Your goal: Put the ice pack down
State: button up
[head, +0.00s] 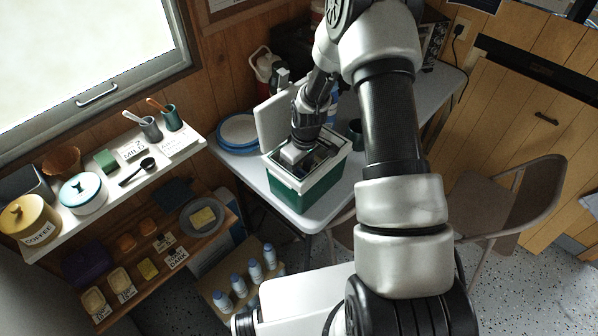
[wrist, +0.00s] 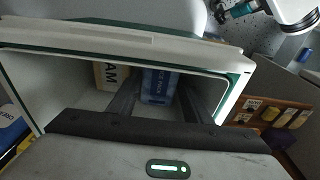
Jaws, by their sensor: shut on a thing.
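My gripper (head: 293,155) reaches down into the open top of a green and white cool box (head: 312,195) on the table. In the wrist view my gripper (wrist: 157,92) has its two dark fingers inside the box, shut on the blue ice pack (wrist: 158,86), which has white lettering. The lower part of the ice pack is hidden, so I cannot tell whether it touches the box floor. A cream package (wrist: 112,76) with dark letters lies left of it in the box. The white lid (head: 272,118) stands raised behind. The head view hides the ice pack.
Blue-rimmed plates (head: 238,131) lie on the grey table (head: 330,208) left of the box; a dark mug (head: 355,130) stands to its right. A wall shelf (head: 120,202) with jars and cups is at left. A folding chair (head: 515,200) is at right.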

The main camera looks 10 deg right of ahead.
jog(key=o, duration=0.8)
jog(key=shift+o, duration=0.2)
